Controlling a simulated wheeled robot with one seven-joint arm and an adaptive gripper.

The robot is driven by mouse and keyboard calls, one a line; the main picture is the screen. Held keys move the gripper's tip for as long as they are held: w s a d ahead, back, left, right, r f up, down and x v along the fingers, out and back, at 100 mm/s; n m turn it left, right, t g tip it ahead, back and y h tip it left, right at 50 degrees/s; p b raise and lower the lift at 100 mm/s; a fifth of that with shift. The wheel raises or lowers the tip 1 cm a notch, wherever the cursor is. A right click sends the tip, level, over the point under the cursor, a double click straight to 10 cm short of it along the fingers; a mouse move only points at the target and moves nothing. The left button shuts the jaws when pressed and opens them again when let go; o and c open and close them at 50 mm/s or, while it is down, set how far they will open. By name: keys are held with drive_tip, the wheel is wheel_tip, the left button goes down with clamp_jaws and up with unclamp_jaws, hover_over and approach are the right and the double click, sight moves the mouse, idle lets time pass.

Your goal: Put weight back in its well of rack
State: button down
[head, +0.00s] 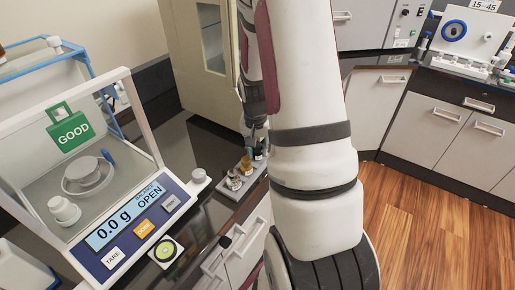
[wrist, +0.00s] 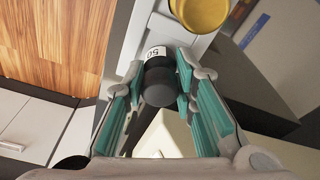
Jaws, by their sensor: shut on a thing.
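In the wrist view a dark grey weight (wrist: 158,82) with a white label reading about "50" sits between the teal pads of my gripper (wrist: 158,92), which is shut on it. The grey rack (wrist: 185,42) lies beyond it, with a gold weight (wrist: 199,10) at the top edge. In the head view the rack (head: 226,187) lies on the dark counter, holding a few gold and silver weights (head: 234,180). My gripper (head: 257,150) is at the rack's far end. The weight's base and its well are hidden, so I cannot tell whether it is seated.
A balance (head: 130,215) stands left of the rack, reading 0.0 g and OPEN, with a green GOOD sign (head: 69,129). A beige cabinet (head: 195,60) stands behind the rack. Drawers (head: 235,255) are below the counter's front edge. Wood floor (head: 440,215) is open at right.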

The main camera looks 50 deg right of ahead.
drive_tip(key=shift+f, duration=0.4)
drive_tip(key=c, duration=0.9)
unclamp_jaws()
drive_tip(key=shift+r, duration=0.1)
drive_tip(key=r, duration=0.4)
drive_tip(key=a+r, duration=0.1)
drive_tip(key=r, duration=0.3)
drive_tip(key=s+r, duration=0.1)
drive_tip(key=r, duration=0.2)
drive_tip(key=shift+a+r, duration=0.25)
drive_tip(key=shift+r, duration=0.15)
